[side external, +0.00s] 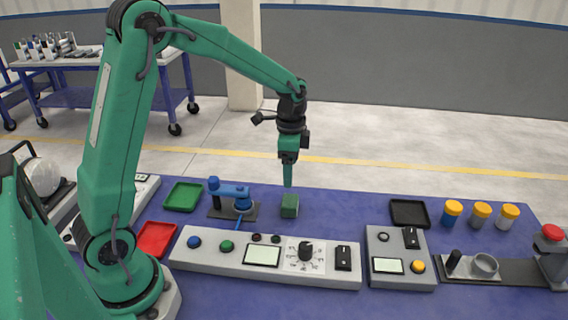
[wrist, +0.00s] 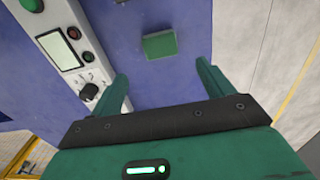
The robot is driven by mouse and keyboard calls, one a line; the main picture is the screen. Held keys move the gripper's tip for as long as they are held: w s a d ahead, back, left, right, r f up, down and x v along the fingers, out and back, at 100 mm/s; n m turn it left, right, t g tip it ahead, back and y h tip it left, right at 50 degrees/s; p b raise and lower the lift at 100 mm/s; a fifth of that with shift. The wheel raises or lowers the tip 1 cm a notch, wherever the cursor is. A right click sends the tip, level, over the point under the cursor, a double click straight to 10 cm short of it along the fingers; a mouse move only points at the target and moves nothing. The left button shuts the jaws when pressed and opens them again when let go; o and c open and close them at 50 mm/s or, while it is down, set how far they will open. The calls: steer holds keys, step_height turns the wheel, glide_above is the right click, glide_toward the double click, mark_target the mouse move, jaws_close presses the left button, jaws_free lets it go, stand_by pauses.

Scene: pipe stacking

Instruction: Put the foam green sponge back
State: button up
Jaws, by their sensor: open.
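The green sponge (side external: 290,206) is a small dark green block on the blue table, right of the blue clamp-like device. It also shows in the wrist view (wrist: 160,45), ahead of my fingers and apart from them. My gripper (side external: 288,184) is above the sponge in the side view, pointing down. In the wrist view my gripper (wrist: 160,80) has its two green fingers spread wide with nothing between them. An empty green tray (side external: 183,196) lies at the left of the table.
A red tray (side external: 156,239) and a black tray (side external: 410,213) lie on the table. The blue device (side external: 233,198) stands close left of the sponge. A long control panel (side external: 265,257) runs in front. Several yellow-capped jars (side external: 481,215) stand at right. Table between sponge and black tray is clear.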

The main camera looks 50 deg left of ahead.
steer(key=shift+r, duration=0.25)
stand_by(0.4)
steer(key=s+d+r+n+t, duration=0.2)
steer(key=s+r+n, duration=0.2)
steer(key=s, duration=0.6)
steer(key=s+d+r+n+t, duration=0.2)
steer(key=s+r+n, duration=0.3)
steer(key=s+r, duration=0.3)
steer(key=shift+s+d+t, duration=0.3)
steer(key=shift+s+t, duration=0.5)
steer(key=shift+s, duration=0.7)
